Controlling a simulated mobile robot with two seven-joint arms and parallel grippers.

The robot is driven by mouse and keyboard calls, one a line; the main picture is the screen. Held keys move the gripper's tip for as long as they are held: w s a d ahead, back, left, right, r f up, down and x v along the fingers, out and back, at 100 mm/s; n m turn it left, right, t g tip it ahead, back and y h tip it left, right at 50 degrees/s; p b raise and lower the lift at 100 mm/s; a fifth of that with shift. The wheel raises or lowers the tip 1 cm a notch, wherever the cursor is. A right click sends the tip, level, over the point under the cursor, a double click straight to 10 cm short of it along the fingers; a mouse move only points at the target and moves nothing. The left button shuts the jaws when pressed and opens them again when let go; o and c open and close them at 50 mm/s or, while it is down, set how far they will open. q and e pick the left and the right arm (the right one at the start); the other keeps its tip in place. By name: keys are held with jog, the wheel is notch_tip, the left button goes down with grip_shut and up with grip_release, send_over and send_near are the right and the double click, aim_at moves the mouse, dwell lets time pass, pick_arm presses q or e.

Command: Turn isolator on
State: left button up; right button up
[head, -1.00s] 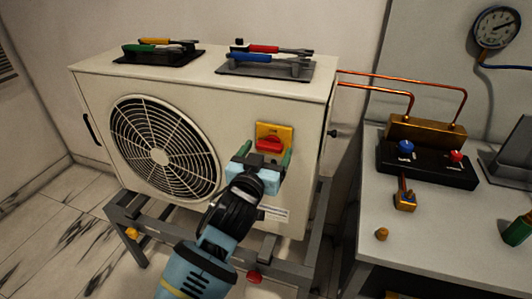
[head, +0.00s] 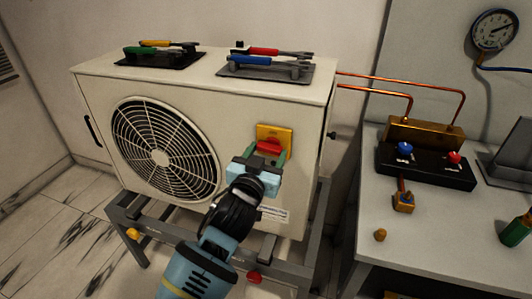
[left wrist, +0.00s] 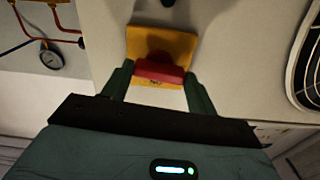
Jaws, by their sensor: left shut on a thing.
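The isolator (head: 285,133) is a yellow plate with a red handle (head: 270,146) on the front of the cream outdoor unit, right of its fan grille. In the left wrist view the red handle (left wrist: 157,72) lies as a bar across the picture, in front of the yellow plate (left wrist: 172,43). My left gripper (head: 268,156) is at the isolator, its green fingers on either side of the handle and shut on it. In the left wrist view the fingers hold the bar's two ends. My right gripper is not in view.
Tools lie on a dark tray (head: 130,61) and a grey tray (head: 240,71) on top of the cream unit (head: 90,95). Copper pipes (head: 395,92) run to a black valve block (head: 425,172) on the bench at right. A gauge (head: 494,30) hangs on the wall.

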pick_arm(q)
jog(key=m+p, duration=0.2)
jog(key=m, duration=0.1)
jog(key=shift+r, duration=0.3)
jog(key=m+p, duration=0.2)
jog(key=m, duration=0.2)
jog(key=shift+m, duration=0.4)
jog(key=m+p, duration=0.1)
jog(key=m, duration=0.3)
jog(key=shift+p, duration=0.3)
jog(key=m, duration=0.2)
jog(key=shift+f+m, duration=0.1)
jog(key=shift+m, duration=0.3)
jog(key=shift+f+m+p, duration=0.1)
jog(key=shift+m+p, duration=0.4)
jog(key=shift+m, duration=0.6)
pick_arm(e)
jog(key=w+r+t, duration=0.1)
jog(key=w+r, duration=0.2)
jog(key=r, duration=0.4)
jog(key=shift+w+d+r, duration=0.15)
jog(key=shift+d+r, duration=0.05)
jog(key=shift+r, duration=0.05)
pick_arm(q)
jog(key=o, duration=1)
jog(key=shift+s, duration=0.15)
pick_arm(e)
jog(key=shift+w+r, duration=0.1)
